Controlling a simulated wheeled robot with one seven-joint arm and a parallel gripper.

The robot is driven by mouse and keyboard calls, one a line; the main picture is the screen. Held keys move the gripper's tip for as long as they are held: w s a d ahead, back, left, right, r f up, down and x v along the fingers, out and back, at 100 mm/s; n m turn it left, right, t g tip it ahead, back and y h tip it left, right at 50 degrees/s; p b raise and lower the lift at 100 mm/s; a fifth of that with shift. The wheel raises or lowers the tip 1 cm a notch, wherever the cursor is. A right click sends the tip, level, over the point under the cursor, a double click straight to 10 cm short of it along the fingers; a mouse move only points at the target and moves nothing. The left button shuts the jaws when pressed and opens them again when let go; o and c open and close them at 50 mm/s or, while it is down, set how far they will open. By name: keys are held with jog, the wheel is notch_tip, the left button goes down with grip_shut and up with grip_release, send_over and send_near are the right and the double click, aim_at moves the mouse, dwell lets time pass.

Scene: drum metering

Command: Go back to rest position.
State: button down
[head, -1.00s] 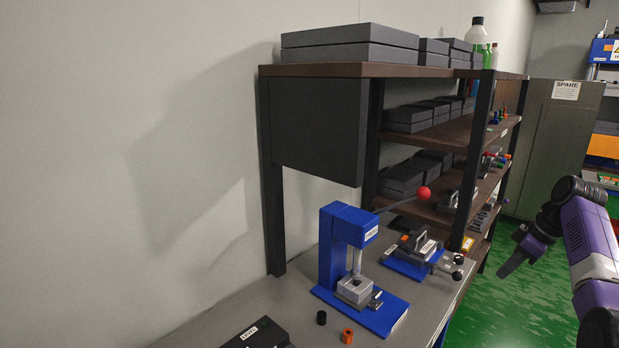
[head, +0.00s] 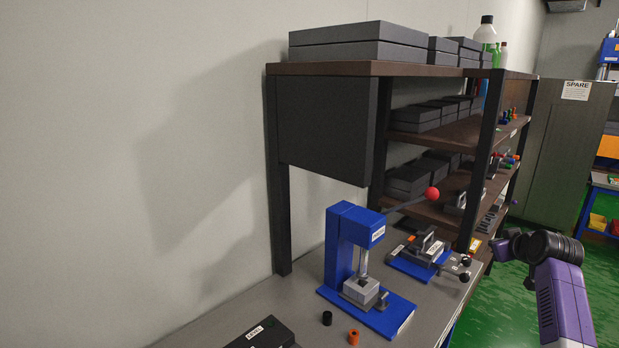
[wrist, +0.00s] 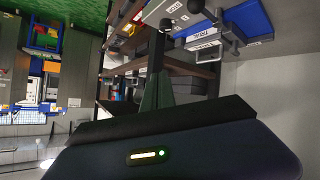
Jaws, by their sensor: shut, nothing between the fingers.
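My gripper (wrist: 156,92) shows in the wrist view as dark greenish fingers together in front of the dark palm, with nothing held. In the head view my purple arm stands at the right, over the green floor and clear of the bench; the fingers cannot be made out there. The wrist picture is upside down.
The grey bench (head: 235,320) carries a blue press (head: 345,245) with a red-knobbed lever, a blue-based clamp fixture (head: 420,258), a black ring (head: 327,318), an orange ring (head: 353,338) and a black box (head: 262,335). A shelf rack (head: 470,140) stands behind. Floor at right is open.

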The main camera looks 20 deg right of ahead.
jog(key=s+a+f+m+t, duration=0.1)
jog(key=s+a+f+t, duration=0.15)
jog(key=a, duration=0.75)
jog(key=s+a+f+t+h, duration=0.1)
jog(key=s+a+f, duration=0.25)
jog(key=a, duration=0.65)
jog(key=s+a+f+m+t, duration=0.1)
jog(key=s+a+f+t, duration=0.2)
jog(key=a, duration=0.8)
jog(key=s+a+r+n+g+y, duration=0.1)
jog(key=s+a+y, duration=0.3)
jog(key=s+a, duration=0.8)
jog(key=s+a+r+n+y, duration=0.1)
jog(key=s+a+n+y, duration=0.3)
jog(key=s+a, duration=0.9)
jog(key=s, duration=0.7)
jog(key=shift+s+a+g, duration=0.15)
jog(key=shift+s+g, duration=0.2)
jog(key=shift+s, duration=0.05)
jog(key=shift+r, duration=0.1)
